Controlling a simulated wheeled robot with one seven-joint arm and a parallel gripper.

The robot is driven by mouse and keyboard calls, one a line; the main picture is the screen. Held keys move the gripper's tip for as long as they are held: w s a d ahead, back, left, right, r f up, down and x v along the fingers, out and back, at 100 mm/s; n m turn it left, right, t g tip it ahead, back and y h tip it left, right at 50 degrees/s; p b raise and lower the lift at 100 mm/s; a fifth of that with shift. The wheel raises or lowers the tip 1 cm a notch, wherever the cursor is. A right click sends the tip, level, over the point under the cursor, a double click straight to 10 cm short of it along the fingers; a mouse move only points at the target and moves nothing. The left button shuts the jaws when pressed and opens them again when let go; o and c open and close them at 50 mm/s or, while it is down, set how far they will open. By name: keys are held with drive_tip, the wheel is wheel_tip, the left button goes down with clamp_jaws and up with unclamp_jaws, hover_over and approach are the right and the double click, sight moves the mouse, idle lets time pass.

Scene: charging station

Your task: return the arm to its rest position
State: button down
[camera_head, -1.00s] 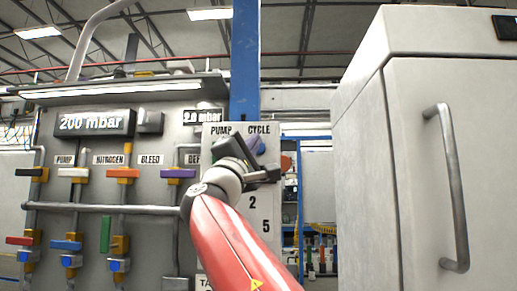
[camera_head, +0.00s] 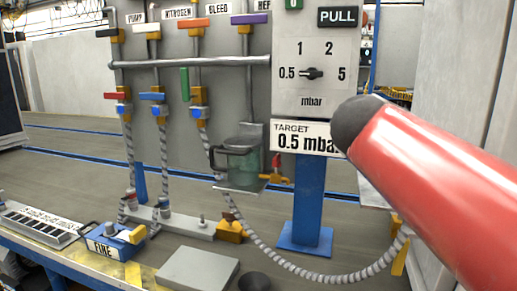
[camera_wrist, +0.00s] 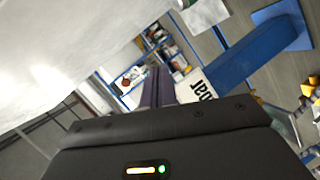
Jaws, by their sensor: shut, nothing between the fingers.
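My red arm (camera_head: 440,185) reaches in from the lower right of the head view. Its rounded dark end is in front of the right side of the target sign. My gripper is out of sight in the head view. In the wrist view, my gripper (camera_wrist: 157,72) shows as a black body along the bottom with two dark fingers together, shut and empty. The fingers point toward distant shelving, with open air around them. The wrist view is tilted, with a blue post and part of a sign to the right.
The panel (camera_head: 222,100) carries coloured valve handles and a pipe. A selector plate (camera_head: 316,95) and the target sign (camera_head: 290,138) are left of my arm. A pale cabinet (camera_head: 455,65) stands close on the right. A hose (camera_head: 300,270) and a bench (camera_head: 60,250) lie low in front.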

drive_tip(key=s+a+f+m+g+y, duration=0.3)
drive_tip(key=s+f, duration=0.7)
drive_tip(key=f, duration=0.4)
drive_tip(key=s+a+f+m+g+y, duration=0.3)
drive_tip(key=s+f, duration=0.6)
drive_tip(key=f, duration=0.6)
drive_tip(key=shift+s+a+f+m+y, duration=0.15)
drive_tip(key=shift+s+a+m+y, duration=0.25)
drive_tip(key=shift+a+y, duration=0.8)
